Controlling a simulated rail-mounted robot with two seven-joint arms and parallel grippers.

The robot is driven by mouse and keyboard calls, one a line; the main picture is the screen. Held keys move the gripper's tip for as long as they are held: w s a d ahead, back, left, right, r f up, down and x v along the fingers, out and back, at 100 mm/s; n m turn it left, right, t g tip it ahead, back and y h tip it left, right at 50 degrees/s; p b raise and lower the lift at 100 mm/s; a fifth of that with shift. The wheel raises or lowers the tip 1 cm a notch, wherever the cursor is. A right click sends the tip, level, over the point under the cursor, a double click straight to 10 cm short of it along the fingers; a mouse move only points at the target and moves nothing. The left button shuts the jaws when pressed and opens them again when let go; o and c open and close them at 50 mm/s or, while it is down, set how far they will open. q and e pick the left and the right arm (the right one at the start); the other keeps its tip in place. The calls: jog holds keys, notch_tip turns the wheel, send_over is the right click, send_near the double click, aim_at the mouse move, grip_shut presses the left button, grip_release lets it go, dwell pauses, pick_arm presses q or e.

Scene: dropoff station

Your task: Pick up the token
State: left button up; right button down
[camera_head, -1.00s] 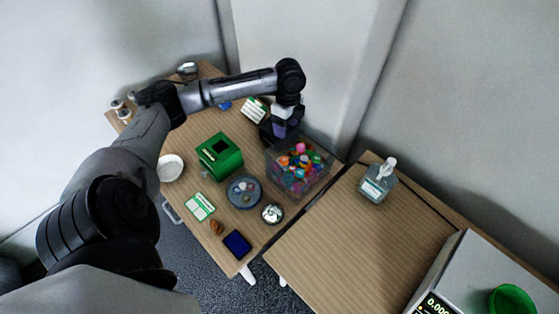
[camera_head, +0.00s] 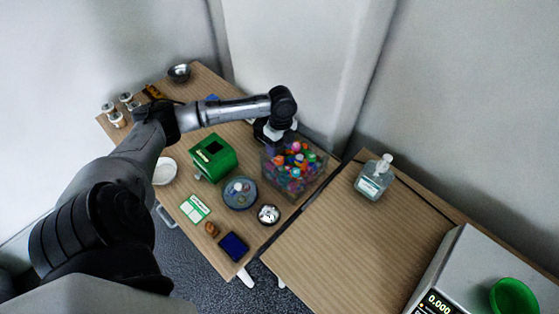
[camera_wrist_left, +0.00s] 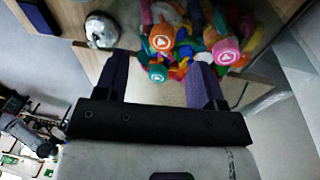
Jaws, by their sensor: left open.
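A clear bin (camera_head: 318,184) holds a heap of many small coloured pieces. In the left wrist view, an orange round piece (camera_wrist_left: 162,37) and a pink round piece (camera_wrist_left: 226,51) show white triangle marks. I cannot tell which piece is the token. My left gripper (camera_head: 277,147) is at the back left of the bin, its tips partly hidden by the arm and bin. In the left wrist view its two purple fingers (camera_wrist_left: 158,72) are apart, with coloured pieces beyond them and nothing clearly held. My right gripper is not in view.
A clear pump bottle (camera_head: 374,179) is to the right. The right table's middle is clear.

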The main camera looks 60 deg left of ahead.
aim_at(280, 159)
pick_arm(q)
jog(key=shift+s+d+f+b, duration=0.1)
jog(key=shift+f+b, duration=0.1)
jog(key=shift+f, duration=0.7)
jog(key=shift+d+f+b, duration=0.15)
jog(key=shift+f+b, duration=0.1)
jog(key=shift+f, duration=0.6)
jog(key=shift+s+d+f+b, duration=0.1)
jog(key=shift+f+b, duration=0.1)
jog(key=shift+f, duration=0.7)
jog(key=shift+w+a, duration=0.1)
jog(key=shift+w, duration=0.05)
jog(key=c, duration=1)
